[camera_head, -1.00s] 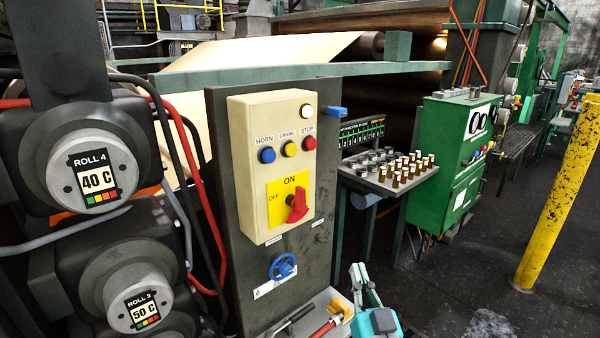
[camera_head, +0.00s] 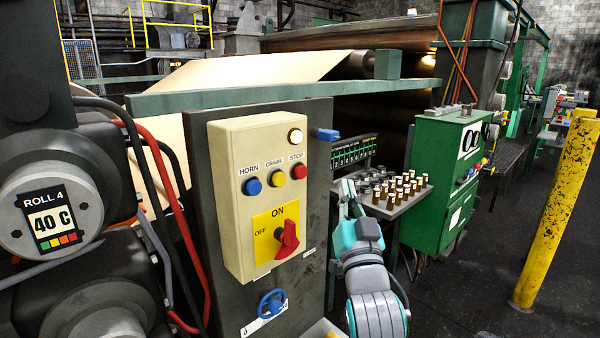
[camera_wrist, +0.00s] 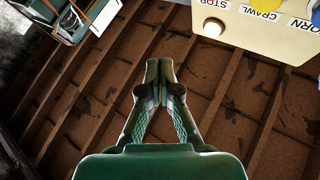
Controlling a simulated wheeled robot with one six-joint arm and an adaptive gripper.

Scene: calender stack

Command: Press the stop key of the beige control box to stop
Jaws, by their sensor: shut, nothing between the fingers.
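The beige control box (camera_head: 228,205) is fixed to a dark upright panel in the head view. Its red stop key (camera_head: 300,171) is at the right of a row, beside the yellow crawl key (camera_head: 277,178) and the blue horn key (camera_head: 253,186). A white lamp (camera_head: 295,135) sits above, and a red rotary switch (camera_head: 287,239) on a yellow plate below. My gripper (camera_head: 347,190) is shut and empty, right of the box and apart from it. In the wrist view my gripper (camera_wrist: 159,65) points past the box (camera_wrist: 262,38), which shows at the upper right; the keys are partly cut off there.
A blue knob (camera_head: 328,134) juts from the panel's right edge. A tray (camera_head: 402,207) with several small cylinders and a green cabinet (camera_head: 424,195) stand behind my gripper. A blue handwheel (camera_head: 271,302) is below the box. A yellow post (camera_head: 556,210) stands at the right.

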